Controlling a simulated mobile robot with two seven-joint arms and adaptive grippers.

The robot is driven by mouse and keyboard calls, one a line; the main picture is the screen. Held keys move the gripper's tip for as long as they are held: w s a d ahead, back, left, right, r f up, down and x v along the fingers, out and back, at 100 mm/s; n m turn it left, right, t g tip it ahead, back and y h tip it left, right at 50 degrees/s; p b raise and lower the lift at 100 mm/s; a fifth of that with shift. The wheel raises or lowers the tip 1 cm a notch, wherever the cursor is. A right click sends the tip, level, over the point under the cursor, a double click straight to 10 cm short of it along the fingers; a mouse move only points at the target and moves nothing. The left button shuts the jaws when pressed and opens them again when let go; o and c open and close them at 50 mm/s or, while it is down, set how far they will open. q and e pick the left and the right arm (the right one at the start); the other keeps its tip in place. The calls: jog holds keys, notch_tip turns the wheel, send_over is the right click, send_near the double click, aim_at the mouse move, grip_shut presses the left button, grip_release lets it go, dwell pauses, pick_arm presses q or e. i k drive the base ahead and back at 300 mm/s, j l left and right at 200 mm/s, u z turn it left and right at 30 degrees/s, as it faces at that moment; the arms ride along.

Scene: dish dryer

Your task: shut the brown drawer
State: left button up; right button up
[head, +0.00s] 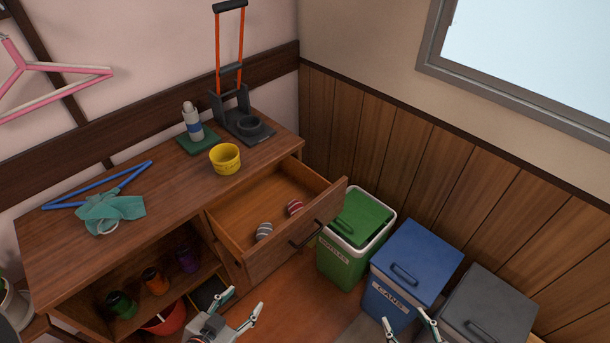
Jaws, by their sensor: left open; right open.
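The brown drawer (277,200) is pulled well out of the right part of the wooden cabinet. Its front panel, with a dark bar handle (306,236), faces the lower right. Two small striped rolled items lie inside, one grey (264,231) and one red (295,208). My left gripper (246,306) is open and empty, below and to the left of the drawer front, apart from it. My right gripper (411,328) is open and empty at the bottom edge, in front of the blue bin and away from the drawer.
A green bin (341,263) stands close to the drawer's right side, with a blue bin (400,290) and a grey bin (490,310) beyond. A yellow pot (225,158), a bottle (192,121) and a small hand truck (248,125) stand on the cabinet top. Open shelves hold several jars.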

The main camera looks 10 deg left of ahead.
aim_at(235, 219)
jog(key=l, duration=0.8)
jog(key=k+l+u, duration=0.1)
jog(key=l, duration=0.65)
